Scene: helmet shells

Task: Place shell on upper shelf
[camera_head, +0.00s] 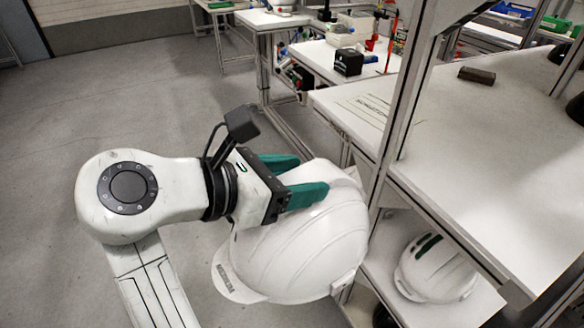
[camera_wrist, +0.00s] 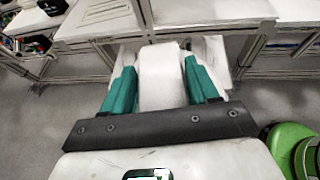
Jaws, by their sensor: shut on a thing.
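A white helmet shell (camera_head: 305,245) hangs in front of the shelf rack in the head view. My gripper (camera_head: 305,178) is shut on it, with a green finger on each side of its raised middle ridge. In the wrist view, the shell's ridge (camera_wrist: 161,75) sits between the two green fingertips (camera_wrist: 162,66). The upper shelf (camera_head: 480,130) is a white board to the right of the shell. The shell is outside the rack, beside the front post, and tilted with its brim toward the lower left. Part of the shell is hidden by my gripper.
A second white shell (camera_head: 436,268) rests on the lower shelf (camera_head: 470,312). A dark block (camera_head: 477,75) lies on the upper shelf, and a dark round object is at its right edge. A metal post (camera_head: 405,85) stands at the front. The upper shelf's middle is clear.

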